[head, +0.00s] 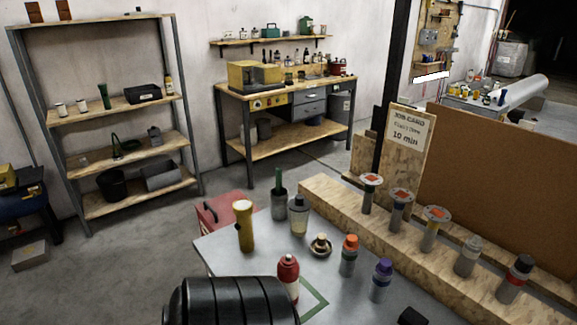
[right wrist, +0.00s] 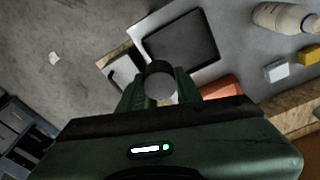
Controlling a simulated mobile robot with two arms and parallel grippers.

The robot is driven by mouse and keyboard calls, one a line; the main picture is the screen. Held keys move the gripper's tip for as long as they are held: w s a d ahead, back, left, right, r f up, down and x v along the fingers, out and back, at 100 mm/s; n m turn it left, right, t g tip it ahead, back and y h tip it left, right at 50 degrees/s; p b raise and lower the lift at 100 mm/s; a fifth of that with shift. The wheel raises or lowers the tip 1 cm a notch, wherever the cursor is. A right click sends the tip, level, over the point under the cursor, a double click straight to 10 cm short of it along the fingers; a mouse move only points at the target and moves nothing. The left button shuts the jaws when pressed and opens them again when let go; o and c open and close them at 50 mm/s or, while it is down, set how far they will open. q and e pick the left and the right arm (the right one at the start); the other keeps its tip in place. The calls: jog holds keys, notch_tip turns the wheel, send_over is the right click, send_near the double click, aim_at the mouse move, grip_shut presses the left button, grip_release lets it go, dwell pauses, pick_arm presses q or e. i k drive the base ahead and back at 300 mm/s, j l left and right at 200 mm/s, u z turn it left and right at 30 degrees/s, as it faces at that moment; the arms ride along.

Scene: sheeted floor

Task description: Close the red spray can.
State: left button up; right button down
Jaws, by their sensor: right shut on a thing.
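The red spray can (head: 288,275) stands upright on the grey table near its front, with a pale band low on its body. Its top is too small for me to tell whether a cap sits on it. My black ribbed arm covers the table just left of it. In the right wrist view my right gripper (right wrist: 160,88) is shut on a round grey thing (right wrist: 161,76), seen end-on between the green fingers. I cannot tell for sure what this thing is. My left gripper is not in view.
A wooden ledge (head: 330,196) with several cans runs along the right. A job card (head: 408,127) stands behind it.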

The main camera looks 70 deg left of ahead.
aim_at(287, 266)
jog(key=u, duration=0.45)
jog(key=k+u, duration=0.15)
jog(key=u, duration=0.35)
jog(key=j+u, duration=0.15)
jog(key=u, duration=0.3)
jog(key=k+j+u, duration=0.1)
jog(key=u, duration=0.35)
